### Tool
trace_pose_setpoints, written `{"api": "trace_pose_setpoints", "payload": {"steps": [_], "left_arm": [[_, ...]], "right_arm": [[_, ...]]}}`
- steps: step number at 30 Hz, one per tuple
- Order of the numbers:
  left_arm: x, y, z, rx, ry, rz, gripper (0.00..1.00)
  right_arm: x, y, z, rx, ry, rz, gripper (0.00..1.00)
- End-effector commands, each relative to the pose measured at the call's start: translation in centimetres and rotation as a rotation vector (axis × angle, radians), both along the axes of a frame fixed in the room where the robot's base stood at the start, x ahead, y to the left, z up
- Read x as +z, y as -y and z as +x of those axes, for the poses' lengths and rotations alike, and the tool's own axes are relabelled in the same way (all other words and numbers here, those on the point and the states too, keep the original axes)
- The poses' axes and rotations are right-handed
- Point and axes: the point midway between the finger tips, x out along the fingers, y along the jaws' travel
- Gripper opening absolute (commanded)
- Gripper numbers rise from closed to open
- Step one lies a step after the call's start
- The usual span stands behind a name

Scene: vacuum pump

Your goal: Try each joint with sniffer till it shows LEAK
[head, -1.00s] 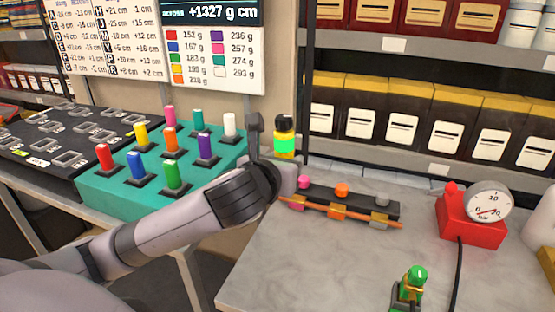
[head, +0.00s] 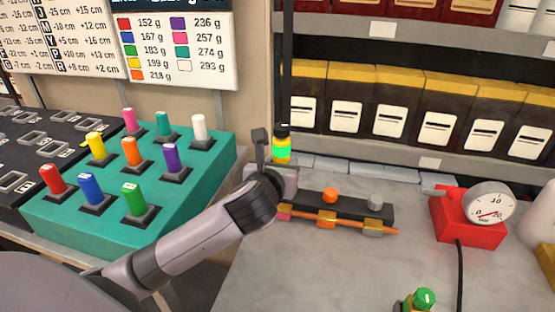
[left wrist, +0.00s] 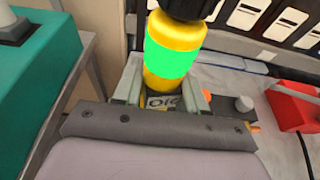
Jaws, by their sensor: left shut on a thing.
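The sniffer (head: 282,155) is a yellow cylinder with a black top and a plain bright green band; no LEAK word is readable. My left gripper (head: 284,176) is shut on it and holds it upright at the left end of a dark manifold. The sniffer also shows in the left wrist view (left wrist: 172,50), between the fingers (left wrist: 160,98). The right gripper is out of view.
A red pump base with a dial gauge (head: 490,207) stands to the right, with a black cable running forward. A green-topped item (head: 422,298) is at the front edge of the picture. A teal block (head: 75,235) with coloured pegs is at left.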

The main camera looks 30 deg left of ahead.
Motion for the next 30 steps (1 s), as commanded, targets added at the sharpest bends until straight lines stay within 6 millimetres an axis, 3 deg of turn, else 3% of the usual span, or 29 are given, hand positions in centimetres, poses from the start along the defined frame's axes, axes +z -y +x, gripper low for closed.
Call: {"api": "trace_pose_setpoints", "payload": {"steps": [13, 21, 30], "left_arm": [[-2.5, 0.0, 0.0, 0.0, -0.001, 0.001, 0.0], [-5.4, 0.0, 0.0, -0.001, 0.002, -0.001, 0.0], [-6.9, 0.0, 0.0, -0.001, 0.004, 0.001, 0.0]], "right_arm": [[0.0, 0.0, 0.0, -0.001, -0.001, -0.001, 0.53], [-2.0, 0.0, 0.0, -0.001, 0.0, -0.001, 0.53], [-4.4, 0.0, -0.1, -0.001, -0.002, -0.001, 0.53]]}}
